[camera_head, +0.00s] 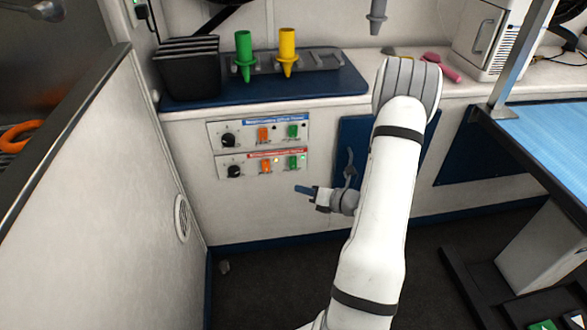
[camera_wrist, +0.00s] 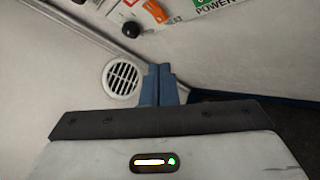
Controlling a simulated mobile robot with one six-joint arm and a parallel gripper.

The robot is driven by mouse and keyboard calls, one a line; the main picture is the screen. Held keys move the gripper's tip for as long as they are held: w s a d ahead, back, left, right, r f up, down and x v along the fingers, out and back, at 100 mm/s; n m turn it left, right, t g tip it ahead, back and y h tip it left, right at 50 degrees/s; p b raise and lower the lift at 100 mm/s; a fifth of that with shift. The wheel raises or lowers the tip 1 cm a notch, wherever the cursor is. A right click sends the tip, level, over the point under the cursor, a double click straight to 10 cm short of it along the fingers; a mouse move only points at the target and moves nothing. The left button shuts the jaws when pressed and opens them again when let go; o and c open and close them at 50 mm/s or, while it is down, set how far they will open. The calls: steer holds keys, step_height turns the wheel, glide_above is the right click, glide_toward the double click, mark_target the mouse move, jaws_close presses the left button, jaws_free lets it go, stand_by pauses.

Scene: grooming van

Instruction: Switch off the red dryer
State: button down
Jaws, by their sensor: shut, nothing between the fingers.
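Two control panels are set in the white cabinet front in the head view. The upper one (camera_head: 246,133) has a blue label strip. The lower panel (camera_head: 247,170), with a red label strip, has a black knob (camera_head: 234,171), an orange switch (camera_head: 266,165) and a green switch (camera_head: 293,162). Small lights glow beside the lower switches. The label text is too blurred to read surely. My gripper (camera_head: 302,189) is shut and empty, just below and right of the lower panel, apart from it. The wrist view shows its blue fingers (camera_wrist: 158,72) together, with a panel's knob (camera_wrist: 131,29) and orange switch (camera_wrist: 157,11) beyond.
A blue mat (camera_head: 315,88) on the counter holds a black bin (camera_head: 188,75), a green nozzle (camera_head: 244,55) and a yellow nozzle (camera_head: 287,52). A round vent (camera_head: 183,218) sits in the left wall. A blue table (camera_head: 545,120) stands at right.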

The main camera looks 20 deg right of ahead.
mark_target(293, 163)
steer(key=w+d+f+b, duration=0.1)
steer(key=w+d, duration=0.1)
steer(key=w, duration=0.6)
steer(key=shift+d+f, duration=0.15)
steer(key=shift+f, duration=0.05)
steer(key=shift+w, duration=0.2)
stand_by(1.7)
steer(key=shift+w+d, duration=0.15)
steer(key=shift+w, duration=0.1)
steer(key=shift+w+d+f, duration=0.1)
steer(key=shift+w, duration=0.25)
stand_by(0.6)
steer(key=shift+s, duration=0.1)
steer(key=shift+s+a, duration=0.25)
steer(key=shift+s, duration=0.45)
